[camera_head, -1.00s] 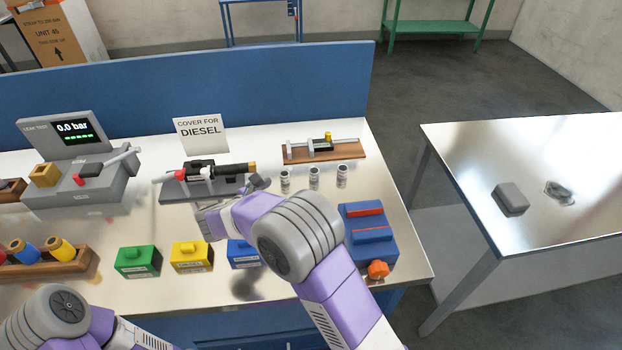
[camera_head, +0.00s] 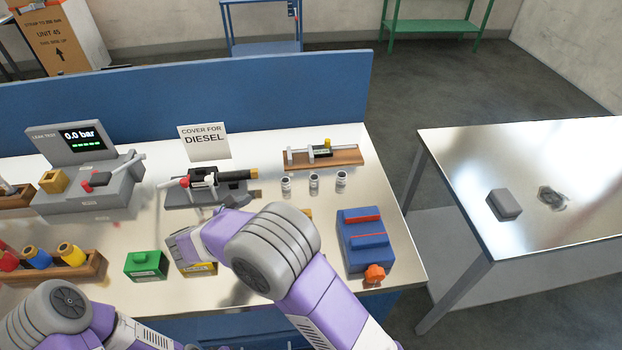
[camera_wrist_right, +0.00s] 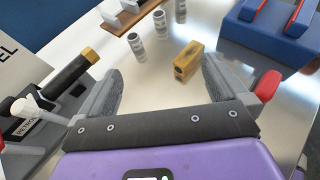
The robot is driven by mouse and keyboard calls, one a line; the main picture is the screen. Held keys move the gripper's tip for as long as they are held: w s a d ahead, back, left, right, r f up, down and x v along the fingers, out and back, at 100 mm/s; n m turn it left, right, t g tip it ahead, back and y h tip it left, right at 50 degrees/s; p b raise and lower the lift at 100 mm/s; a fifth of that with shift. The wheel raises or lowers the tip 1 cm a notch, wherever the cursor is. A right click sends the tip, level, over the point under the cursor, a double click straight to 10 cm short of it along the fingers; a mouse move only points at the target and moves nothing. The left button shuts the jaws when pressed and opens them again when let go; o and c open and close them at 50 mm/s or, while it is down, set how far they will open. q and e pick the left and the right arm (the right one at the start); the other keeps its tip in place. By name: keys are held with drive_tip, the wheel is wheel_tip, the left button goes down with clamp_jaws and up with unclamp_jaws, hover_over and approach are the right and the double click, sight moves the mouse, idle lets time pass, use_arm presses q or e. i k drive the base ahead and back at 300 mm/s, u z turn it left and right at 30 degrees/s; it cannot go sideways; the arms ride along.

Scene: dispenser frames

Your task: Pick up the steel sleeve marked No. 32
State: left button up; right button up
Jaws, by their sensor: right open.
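Three small steel sleeves stand upright in a row on the bench: a left one (camera_head: 286,184), a middle one (camera_head: 314,181) and a right one (camera_head: 341,178). They carry dark markings too small to read, so I cannot tell which is No. 32. In the right wrist view the sleeves, nearest (camera_wrist_right: 135,45), middle (camera_wrist_right: 160,22) and farthest (camera_wrist_right: 180,10), stand ahead of my right gripper (camera_wrist_right: 162,66). That gripper is open and empty, its fingers apart, touching no sleeve. In the head view my right arm hides its fingertips. My left gripper is out of view.
A brass block (camera_wrist_right: 187,60) lies just ahead of the open fingers. A nozzle with a brass tip (camera_wrist_right: 88,54) is at left, a blue box (camera_head: 366,240) at right. A wooden rack (camera_head: 345,157) stands behind the sleeves. Green (camera_head: 146,264) and yellow (camera_head: 200,269) blocks are in front.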

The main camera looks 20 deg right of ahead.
sight(314, 181)
drive_tip(key=k, duration=1)
